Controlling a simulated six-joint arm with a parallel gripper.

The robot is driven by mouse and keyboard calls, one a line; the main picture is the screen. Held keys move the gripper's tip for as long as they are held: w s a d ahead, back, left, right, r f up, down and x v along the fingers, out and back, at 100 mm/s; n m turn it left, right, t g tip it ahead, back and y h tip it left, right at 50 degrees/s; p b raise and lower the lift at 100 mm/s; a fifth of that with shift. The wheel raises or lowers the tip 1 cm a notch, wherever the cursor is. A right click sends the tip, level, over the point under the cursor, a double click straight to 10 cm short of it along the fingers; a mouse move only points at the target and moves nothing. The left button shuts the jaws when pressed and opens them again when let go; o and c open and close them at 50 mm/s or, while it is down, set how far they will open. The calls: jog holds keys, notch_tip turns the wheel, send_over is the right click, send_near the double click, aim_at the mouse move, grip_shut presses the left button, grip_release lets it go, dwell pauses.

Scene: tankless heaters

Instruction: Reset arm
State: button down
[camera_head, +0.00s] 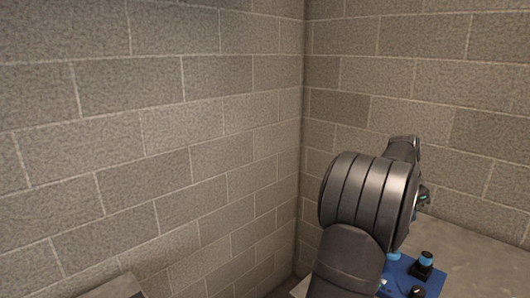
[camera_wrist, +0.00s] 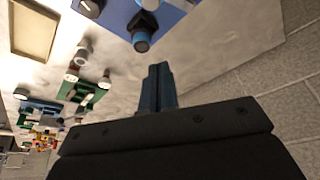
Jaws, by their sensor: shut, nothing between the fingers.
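My gripper (camera_wrist: 158,75) shows in the wrist view with its dark fingers together and nothing between them. It is apart from the things around it. In the head view my dark arm fills the lower right and hides the gripper. A blue panel (camera_head: 402,272) with black and blue knobs lies on the grey surface behind my arm. In the wrist view the blue panel (camera_wrist: 172,12) is at the top, with a black and blue knob (camera_wrist: 142,30) near the fingertips.
The grey surface (camera_wrist: 225,55) is bare to the right of my fingers in the wrist view. Green boards (camera_wrist: 85,92) with fittings and a beige tray (camera_wrist: 35,25) are at the left. Block walls (camera_head: 150,130) meet in a corner in the head view.

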jog(key=w+d+f+n+t+y, duration=0.1)
jog(key=w+d+f+n+t, duration=0.15)
jog(key=d+f+n, duration=0.6)
jog(key=s+a+r+m+g, duration=0.1)
jog(key=a+r, duration=0.3)
jog(key=r, duration=0.4)
jog(key=shift+r+m, duration=0.4)
jog(key=shift+m, duration=0.15)
